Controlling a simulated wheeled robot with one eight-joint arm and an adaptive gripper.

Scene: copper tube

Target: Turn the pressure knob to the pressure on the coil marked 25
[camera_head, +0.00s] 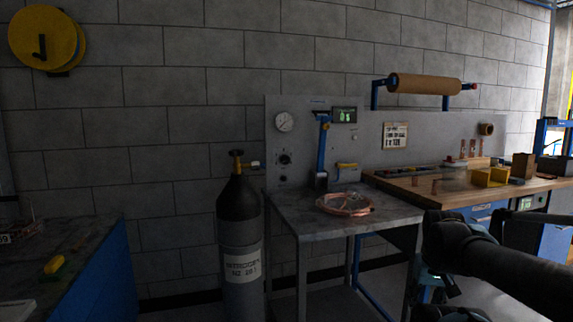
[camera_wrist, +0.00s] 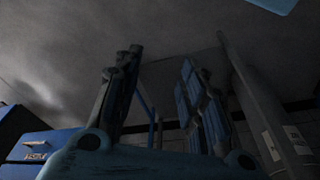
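A black pressure knob (camera_head: 285,159) sits on the grey panel (camera_head: 350,150), below a round white gauge (camera_head: 284,122). Its setting is too small to read. A copper coil (camera_head: 345,205) lies on the grey table in front of the panel; no number is legible on it. My gripper's fingers (camera_wrist: 162,95) stand apart in the wrist view with nothing between them. In the head view my dark arm is at the lower right, well to the right of the knob and coil and not touching them.
A dark nitrogen cylinder (camera_head: 239,235) stands left of the grey table (camera_head: 290,213). A green-lit display (camera_head: 344,115) and blue-handled lever (camera_head: 322,150) are on the panel. A wooden workbench (camera_head: 460,198) with several items is at right, a blue-sided bench (camera_head: 95,270) at left.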

